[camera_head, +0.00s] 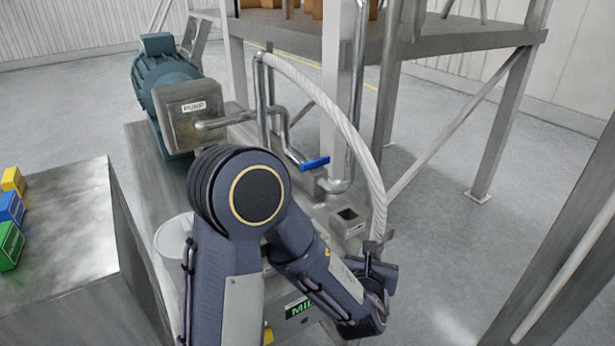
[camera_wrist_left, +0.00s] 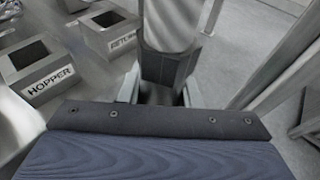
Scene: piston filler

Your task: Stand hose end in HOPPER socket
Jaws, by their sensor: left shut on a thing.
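The white ribbed hose (camera_head: 350,135) arches from the pipework down to my left gripper (camera_head: 373,250). In the left wrist view the gripper (camera_wrist_left: 165,85) is shut around the hose end (camera_wrist_left: 172,25). The HOPPER socket (camera_wrist_left: 45,68), a square grey box with an open top, is at the left of that view. The RETURN socket (camera_wrist_left: 108,28) stands beyond it, left of the hose. The held hose end is apart from the HOPPER socket, to its right. In the head view one open socket (camera_head: 348,217) shows beside the hose; its label is too small to read.
A blue-handled valve (camera_head: 315,163) and bent pipes stand behind the sockets. The pump (camera_head: 187,112) is at the back left. A grey bench (camera_head: 60,250) with coloured blocks is at the left. A steel frame leg (camera_head: 490,130) stands at the right. My arm hides part of the skid.

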